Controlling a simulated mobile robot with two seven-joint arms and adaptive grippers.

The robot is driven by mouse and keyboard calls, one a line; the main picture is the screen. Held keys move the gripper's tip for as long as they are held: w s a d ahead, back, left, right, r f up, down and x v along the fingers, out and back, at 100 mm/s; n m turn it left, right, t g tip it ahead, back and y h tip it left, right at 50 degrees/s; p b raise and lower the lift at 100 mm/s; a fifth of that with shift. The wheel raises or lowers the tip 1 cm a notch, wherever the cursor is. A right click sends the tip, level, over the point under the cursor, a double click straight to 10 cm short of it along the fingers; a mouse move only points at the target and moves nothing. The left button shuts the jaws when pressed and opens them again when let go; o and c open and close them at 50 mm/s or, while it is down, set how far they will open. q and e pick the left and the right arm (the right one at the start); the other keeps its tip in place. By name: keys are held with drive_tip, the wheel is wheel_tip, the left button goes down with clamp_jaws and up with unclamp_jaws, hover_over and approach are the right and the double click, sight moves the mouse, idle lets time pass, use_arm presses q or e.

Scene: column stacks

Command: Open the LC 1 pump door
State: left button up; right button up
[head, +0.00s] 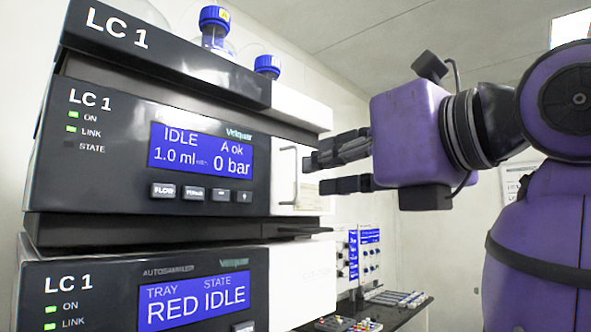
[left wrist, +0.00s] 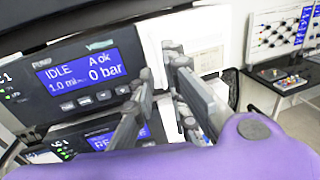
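The LC 1 pump (head: 140,187) is the dark-fronted unit with a blue screen reading IDLE and 0 bar. Its door (head: 313,165) is the pale panel at the right of the front, and it looks closed. A thin upright handle (head: 289,176) shows on the door's left side. My left gripper (head: 325,172) is open, with its fingers apart and pointing at the door from the right. In the left wrist view, the open fingers (left wrist: 162,70) are in front of the white door (left wrist: 205,45). I cannot tell whether they touch it. My right gripper is not in view.
The LC 1 autosampler (head: 150,290) sits below the pump. Bottles with blue caps (head: 213,18) stand on top of the stack. A dark bench (head: 400,313) with small parts and another instrument (head: 369,250) are behind, to the right.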

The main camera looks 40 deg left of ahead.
sight(298, 194)
use_arm(q)
drive_tip(key=x, duration=0.6)
drive_tip(key=shift+s+p, duration=0.1)
drive_tip(key=shift+p, duration=0.2)
clamp_jaws()
